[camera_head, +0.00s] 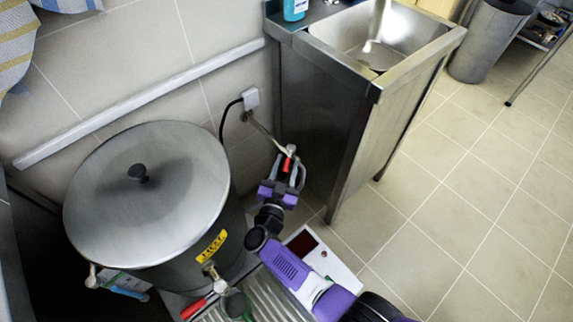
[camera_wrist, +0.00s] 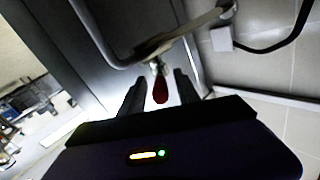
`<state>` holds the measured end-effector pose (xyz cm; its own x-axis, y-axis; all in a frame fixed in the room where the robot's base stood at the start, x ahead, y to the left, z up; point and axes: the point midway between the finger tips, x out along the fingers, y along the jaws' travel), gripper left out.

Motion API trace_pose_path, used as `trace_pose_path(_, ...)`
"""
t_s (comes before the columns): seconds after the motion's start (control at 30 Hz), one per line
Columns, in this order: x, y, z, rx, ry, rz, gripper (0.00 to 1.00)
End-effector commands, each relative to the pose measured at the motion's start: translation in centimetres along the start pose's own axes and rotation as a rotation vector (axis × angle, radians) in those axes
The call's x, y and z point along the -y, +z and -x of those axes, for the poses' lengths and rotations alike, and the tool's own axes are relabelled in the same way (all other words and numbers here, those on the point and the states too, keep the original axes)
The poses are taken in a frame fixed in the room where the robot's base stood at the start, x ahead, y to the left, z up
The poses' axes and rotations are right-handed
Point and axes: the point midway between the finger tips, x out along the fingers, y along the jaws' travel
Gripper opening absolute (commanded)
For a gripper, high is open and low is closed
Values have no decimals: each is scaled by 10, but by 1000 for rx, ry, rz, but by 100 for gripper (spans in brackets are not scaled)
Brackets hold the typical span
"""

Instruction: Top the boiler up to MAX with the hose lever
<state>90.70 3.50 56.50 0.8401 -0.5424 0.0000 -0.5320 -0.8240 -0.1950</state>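The boiler (camera_head: 140,205) is a big steel pot with its domed lid on, at the left of the head view. A yellow label (camera_head: 212,246) is on its side; its text is too small to read, and no water level shows. A small red lever (camera_head: 291,150) sits on a metal pipe between the boiler and the sink unit. It also shows in the wrist view (camera_wrist: 160,90). My gripper (camera_head: 284,178) is open, its fingertips (camera_wrist: 160,88) on either side of the red lever, with gaps visible on both sides. Contact with the lever is not visible.
A tap with a red handle (camera_head: 194,308) sticks out low on the boiler, above a ribbed steel tray (camera_head: 265,298). The steel sink unit (camera_head: 330,125) stands right behind my gripper. A wall socket (camera_head: 251,98) with a black cable is close by. Tiled floor (camera_head: 460,200) is clear at right.

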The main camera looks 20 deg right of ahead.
Motion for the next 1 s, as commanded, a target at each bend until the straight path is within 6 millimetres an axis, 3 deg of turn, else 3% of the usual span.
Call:
trace_pose_path(0.5, 0, 0, 70, 1, -2, 1, 38)
trace_pose_path(0.87, -1, 0, 77, 0, 1, 1, 38)
trace_pose_path(1.0, -2, -3, 74, -20, -2, 12, 13)
